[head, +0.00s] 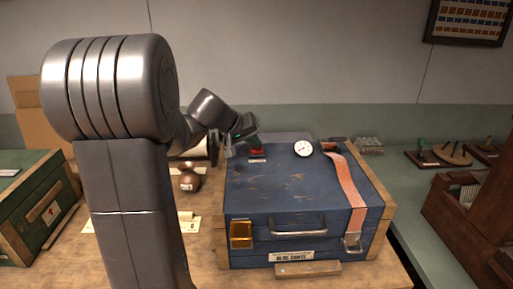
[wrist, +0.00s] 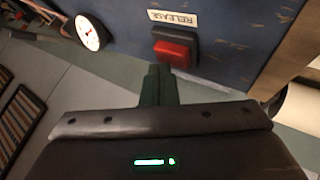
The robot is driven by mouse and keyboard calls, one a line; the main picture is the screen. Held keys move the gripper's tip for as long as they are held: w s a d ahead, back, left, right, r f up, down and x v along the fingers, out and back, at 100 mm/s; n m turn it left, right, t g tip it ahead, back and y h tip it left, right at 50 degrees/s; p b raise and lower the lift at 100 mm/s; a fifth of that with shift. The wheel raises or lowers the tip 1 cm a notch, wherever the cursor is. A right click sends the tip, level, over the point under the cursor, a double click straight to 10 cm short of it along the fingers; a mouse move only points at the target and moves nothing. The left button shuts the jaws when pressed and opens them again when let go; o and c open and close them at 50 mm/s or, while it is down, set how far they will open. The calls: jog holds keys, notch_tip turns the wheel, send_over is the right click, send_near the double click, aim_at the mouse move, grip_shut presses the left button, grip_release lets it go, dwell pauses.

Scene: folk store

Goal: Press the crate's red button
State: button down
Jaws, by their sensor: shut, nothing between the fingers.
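The blue crate (head: 290,199) stands on the wooden table, with a handle, a brass latch and a name plate on its front. Its red button (head: 257,152) is on the top near the back left. In the wrist view the red button (wrist: 174,51) sits in a dark housing beside a white RELEASE label (wrist: 172,18). My gripper (head: 230,150) is over the crate's back left corner, just left of the button. In the wrist view my gripper's shut fingertips (wrist: 158,72) point at the button's housing, very near its edge; whether they touch cannot be told.
A round white dial (head: 303,149) and an orange strap (head: 350,190) are on the crate's top. A brown pot (head: 187,178) stands left of the crate. A green crate (head: 35,205) is at far left. A stamp rack (head: 440,155) lies at right.

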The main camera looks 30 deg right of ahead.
aim_at(254, 149)
jog(key=shift+r, duration=0.5)
jog(key=shift+r+p, duration=1.75)
jog(key=shift+r, duration=0.75)
